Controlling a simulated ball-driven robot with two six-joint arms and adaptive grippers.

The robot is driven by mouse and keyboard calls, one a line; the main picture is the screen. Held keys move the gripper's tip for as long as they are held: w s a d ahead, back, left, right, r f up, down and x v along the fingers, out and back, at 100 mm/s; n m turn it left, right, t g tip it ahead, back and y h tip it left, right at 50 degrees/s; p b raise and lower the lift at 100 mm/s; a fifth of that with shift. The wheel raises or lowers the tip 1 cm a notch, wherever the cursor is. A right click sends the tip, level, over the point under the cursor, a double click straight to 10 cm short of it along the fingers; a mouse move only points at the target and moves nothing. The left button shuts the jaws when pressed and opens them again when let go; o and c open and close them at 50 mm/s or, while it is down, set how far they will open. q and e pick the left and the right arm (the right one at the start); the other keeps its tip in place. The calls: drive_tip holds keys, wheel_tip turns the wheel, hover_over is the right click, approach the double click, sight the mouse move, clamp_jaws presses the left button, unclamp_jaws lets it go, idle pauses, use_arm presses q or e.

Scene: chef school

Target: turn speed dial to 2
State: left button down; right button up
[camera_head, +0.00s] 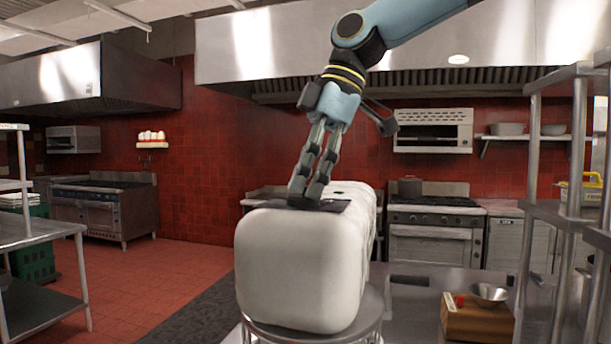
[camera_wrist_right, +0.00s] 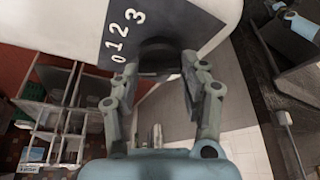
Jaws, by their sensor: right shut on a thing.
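The speed dial (camera_wrist_right: 158,52) is a dark round knob in the right wrist view, on a dark plate (camera_wrist_right: 118,55) marked 0, 1, 2, 3 in white. My right gripper (camera_wrist_right: 160,70) is shut on the dial, one finger on each side. No pointer on the dial can be made out, so its setting cannot be read. In the head view the right gripper (camera_head: 305,192) reaches down to the plate (camera_head: 338,206) on top of a big white rounded machine (camera_head: 295,265); the dial is hidden there by the fingers. My left gripper is not in view.
The machine stands on a round metal stool-like support (camera_head: 365,320). A wooden box (camera_head: 477,325) with a metal bowl (camera_head: 489,292) stands to the right, near metal shelving (camera_head: 535,200). A stove (camera_head: 436,240) is behind. Red floor (camera_head: 190,270) is open at left.

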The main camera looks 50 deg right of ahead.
drive_tip(key=m+t+h, duration=0.1)
drive_tip(key=m, duration=0.3)
drive_tip(key=shift+r+m+t+h, duration=0.1)
drive_tip(key=shift+m+t+h, duration=0.5)
drive_tip(key=shift+m, duration=1.5)
drive_tip(key=o, duration=1.2)
drive_tip(key=shift+a, duration=0.1)
drive_tip(key=v, duration=1.2)
drive_tip(key=shift+w+a, duration=0.1)
